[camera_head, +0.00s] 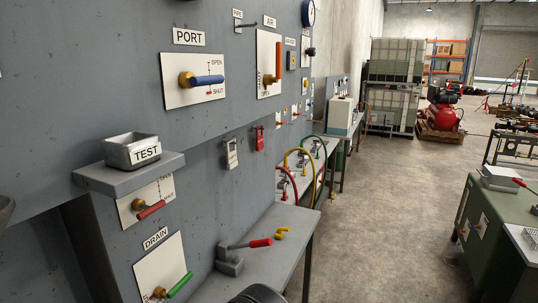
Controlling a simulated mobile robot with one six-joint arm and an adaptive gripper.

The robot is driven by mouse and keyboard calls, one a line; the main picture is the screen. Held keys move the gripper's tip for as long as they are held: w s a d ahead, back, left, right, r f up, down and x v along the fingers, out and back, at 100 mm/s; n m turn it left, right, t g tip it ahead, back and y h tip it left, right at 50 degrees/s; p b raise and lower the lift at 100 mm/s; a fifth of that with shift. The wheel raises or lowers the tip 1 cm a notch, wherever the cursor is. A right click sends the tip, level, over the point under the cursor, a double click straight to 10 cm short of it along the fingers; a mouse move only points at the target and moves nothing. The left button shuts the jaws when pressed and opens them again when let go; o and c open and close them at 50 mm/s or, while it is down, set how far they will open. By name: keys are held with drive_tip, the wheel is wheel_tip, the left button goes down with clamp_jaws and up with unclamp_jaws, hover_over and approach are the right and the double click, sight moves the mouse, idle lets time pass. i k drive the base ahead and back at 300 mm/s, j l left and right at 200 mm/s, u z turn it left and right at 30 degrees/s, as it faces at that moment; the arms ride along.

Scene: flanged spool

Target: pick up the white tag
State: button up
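The white tag (231,153) hangs on the grey wall panel, below the big PORT plate and left of a red tag-like piece (259,138). It is upright and has a dark mark on its face. Nothing covers it. I cannot make out my gripper in this view. A dark rounded part shows at the bottom edge, and I cannot tell what it is.
A grey bench (262,243) below the tag carries a red-handled lever (250,244) and a yellow fitting (282,233). A metal TEST tray (132,151) sits on a ledge at left. A green cabinet (490,235) stands at right, with open floor (385,220) between.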

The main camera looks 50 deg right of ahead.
sight(231, 156)
drive_tip(key=z, duration=1.05)
drive_tip(key=i+l, duration=0.05)
